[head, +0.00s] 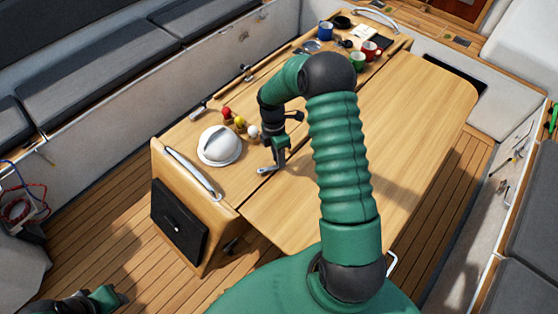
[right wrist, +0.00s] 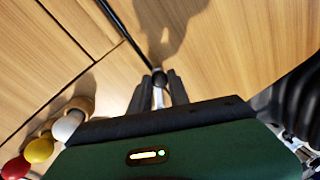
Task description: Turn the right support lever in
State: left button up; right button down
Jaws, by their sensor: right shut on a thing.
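My right gripper (head: 271,166) reaches down over the cockpit table (head: 400,120) near its front end. In the right wrist view its two dark fingers (right wrist: 159,88) are shut around a slim silver piece (right wrist: 158,98), which looks like the right support lever. In the head view a small silver part (head: 265,170) shows at the fingertips, by the dark seam along the table. The rest of the lever is hidden by the gripper. My left gripper (head: 108,295) is low at the bottom left, away from the table; its jaws are too small to read.
A silver handrail (head: 193,174) crosses the table's near end. Mugs (head: 370,50) stand at the far end. The right leaf is clear.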

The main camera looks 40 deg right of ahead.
jog(key=w+n, duration=0.1)
jog(key=n, duration=0.1)
jog(key=w+n, duration=0.1)
jog(key=n, duration=0.1)
jog(key=shift+w+d+r+h+p, duration=0.1)
jog(key=shift+w+d+h+p, duration=0.2)
jog(key=shift+d+h, duration=0.1)
jog(key=shift+w+n, duration=0.6)
jog(key=shift+n, duration=0.6)
jog(key=shift+w+h, duration=0.1)
jog(key=shift+h, duration=0.2)
jog(key=c, duration=1.3)
grip_release()
jog(key=shift+o, duration=0.2)
